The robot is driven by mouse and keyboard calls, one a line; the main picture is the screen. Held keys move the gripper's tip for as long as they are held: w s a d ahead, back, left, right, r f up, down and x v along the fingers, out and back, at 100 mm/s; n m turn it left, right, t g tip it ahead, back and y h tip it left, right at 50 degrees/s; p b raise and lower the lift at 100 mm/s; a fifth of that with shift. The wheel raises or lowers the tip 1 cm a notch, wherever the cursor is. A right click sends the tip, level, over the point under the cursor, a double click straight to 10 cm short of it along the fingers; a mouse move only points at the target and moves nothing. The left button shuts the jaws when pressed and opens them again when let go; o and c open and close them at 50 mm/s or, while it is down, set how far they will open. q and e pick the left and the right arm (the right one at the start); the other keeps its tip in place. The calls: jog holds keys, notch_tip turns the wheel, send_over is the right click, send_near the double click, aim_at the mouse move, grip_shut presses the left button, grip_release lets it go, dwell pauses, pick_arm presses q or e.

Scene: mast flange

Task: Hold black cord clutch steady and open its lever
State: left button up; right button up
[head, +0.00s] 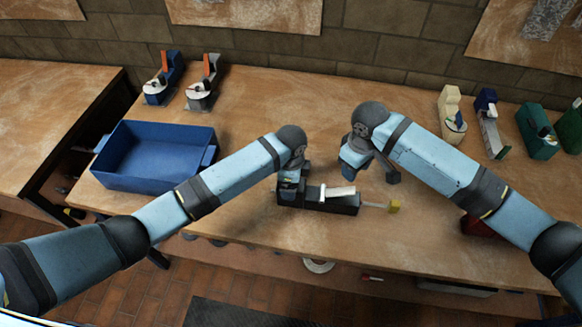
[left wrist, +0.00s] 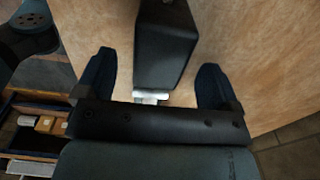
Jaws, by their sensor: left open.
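The black cord clutch (head: 325,204) lies on the wooden bench in the middle of the head view. Its pale lever (head: 338,192) lies low along the top, and a thin cord or rod runs out right to a yellow end piece (head: 394,207). My left gripper (head: 289,192) is at the clutch's left end. In the left wrist view the open fingers (left wrist: 155,82) stand either side of the black clutch body (left wrist: 165,50), with a gap on both sides. My right gripper (head: 354,168) hangs above and behind the lever, apart from it; its fingertips are not clear.
A blue tray (head: 150,157) stands at the left of the bench. Two clutch-like devices (head: 203,82) stand behind it, and several others (head: 490,125) stand at the back right. A red object (head: 478,226) is partly hidden by my right arm. The bench before the clutch is clear.

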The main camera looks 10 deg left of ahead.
pick_arm(q)
jog(key=shift+f, duration=2.3)
